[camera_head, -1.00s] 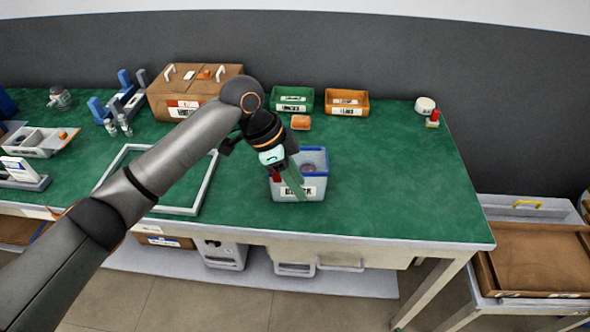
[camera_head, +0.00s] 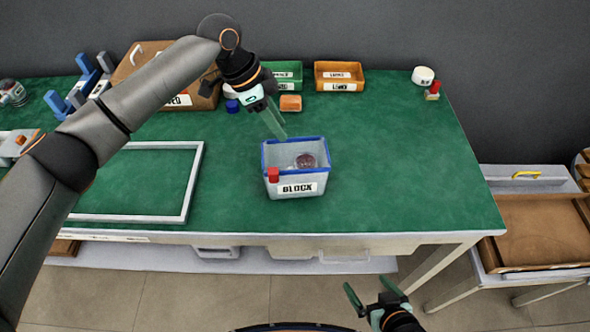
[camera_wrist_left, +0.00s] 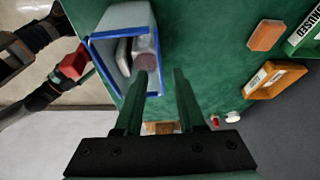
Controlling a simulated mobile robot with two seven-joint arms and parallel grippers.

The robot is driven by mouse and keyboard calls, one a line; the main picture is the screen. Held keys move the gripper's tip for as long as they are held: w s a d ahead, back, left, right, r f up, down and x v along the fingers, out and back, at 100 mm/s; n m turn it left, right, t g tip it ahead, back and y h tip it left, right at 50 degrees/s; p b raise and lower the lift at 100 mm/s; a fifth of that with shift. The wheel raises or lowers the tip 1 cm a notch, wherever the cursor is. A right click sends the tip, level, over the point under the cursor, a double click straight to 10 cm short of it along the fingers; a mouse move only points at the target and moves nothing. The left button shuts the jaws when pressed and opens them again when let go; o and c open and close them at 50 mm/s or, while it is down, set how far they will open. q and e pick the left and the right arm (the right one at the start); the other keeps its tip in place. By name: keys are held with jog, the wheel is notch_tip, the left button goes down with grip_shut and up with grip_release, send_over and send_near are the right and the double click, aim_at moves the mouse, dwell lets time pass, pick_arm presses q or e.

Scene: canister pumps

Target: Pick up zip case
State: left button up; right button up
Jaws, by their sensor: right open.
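A small orange rounded case (camera_head: 290,103), which may be the zip case, lies flat on the green table top in front of the rear bins. It also shows in the left wrist view (camera_wrist_left: 266,35), off to the right of the fingers. My left gripper (camera_head: 275,124) points down just behind the blue-rimmed bin, left of and nearer than the orange case. In the left wrist view its two fingers (camera_wrist_left: 161,76) stand apart with nothing between them. My right gripper (camera_head: 372,293) is open and empty in front of the table, low in the head view.
The blue-rimmed bin (camera_head: 297,189) holds a grey item with a dark red end (camera_head: 306,161); a red block (camera_head: 273,174) is at its front left corner. Green (camera_head: 288,87) and orange (camera_head: 339,86) bins stand behind. A white frame (camera_head: 188,185) lies left.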

aim_at(289, 140)
pick_arm(q)
jog(key=x, duration=0.5)
jog(key=shift+d+f, duration=0.25)
jog(key=shift+f, duration=0.1)
grip_shut()
jog(key=shift+r, duration=0.15)
dwell(1.0)
